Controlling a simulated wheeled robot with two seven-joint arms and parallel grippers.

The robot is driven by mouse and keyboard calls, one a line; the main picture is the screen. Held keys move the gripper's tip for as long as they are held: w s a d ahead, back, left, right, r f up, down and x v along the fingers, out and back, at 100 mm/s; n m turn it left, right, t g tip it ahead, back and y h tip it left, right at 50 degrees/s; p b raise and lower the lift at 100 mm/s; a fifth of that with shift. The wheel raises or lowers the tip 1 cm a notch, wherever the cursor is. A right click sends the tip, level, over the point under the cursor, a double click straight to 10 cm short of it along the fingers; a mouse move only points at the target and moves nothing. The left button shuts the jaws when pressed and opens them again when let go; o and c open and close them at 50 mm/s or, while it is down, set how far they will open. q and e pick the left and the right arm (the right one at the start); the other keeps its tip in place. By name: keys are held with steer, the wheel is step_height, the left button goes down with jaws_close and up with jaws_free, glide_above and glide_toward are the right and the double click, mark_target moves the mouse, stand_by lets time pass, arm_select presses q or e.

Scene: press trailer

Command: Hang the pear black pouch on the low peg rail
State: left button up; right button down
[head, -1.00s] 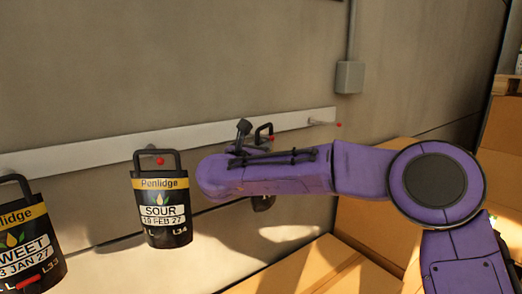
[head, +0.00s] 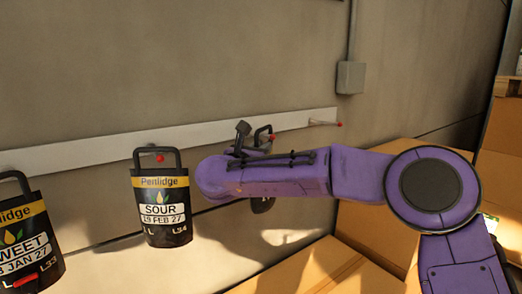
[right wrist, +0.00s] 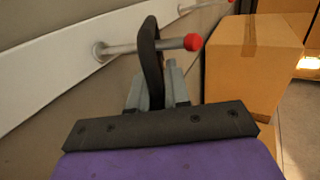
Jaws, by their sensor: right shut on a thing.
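The low peg rail (head: 90,150) is a pale strip on the wall with red-tipped pegs. My right gripper (right wrist: 155,88) is at the rail, shut on a black pouch by its dark handle (right wrist: 150,55). The handle also shows above my arm in the head view (head: 262,135). In the right wrist view a red-tipped peg (right wrist: 120,48) shows on both sides of the handle and seems to pass through its loop; contact cannot be told. The pouch's body is mostly hidden behind my arm, with a dark lower bit (head: 262,205) showing. Its label is hidden. My left gripper is not in view.
A black SOUR pouch (head: 165,218) and a black SWEET pouch (head: 28,235) hang to the left. An empty peg (head: 325,123) is to the right on the rail. Cardboard boxes (head: 375,218) stand at the lower right. A grey box (head: 350,77) is on the wall.

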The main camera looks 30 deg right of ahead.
steer(key=shift+w+f, duration=0.15)
steer(key=shift+w, duration=0.05)
stand_by(0.5)
steer(key=c, duration=1)
jaws_free()
steer(key=shift+s+a, duration=0.1)
steer(key=shift+s, duration=0.05)
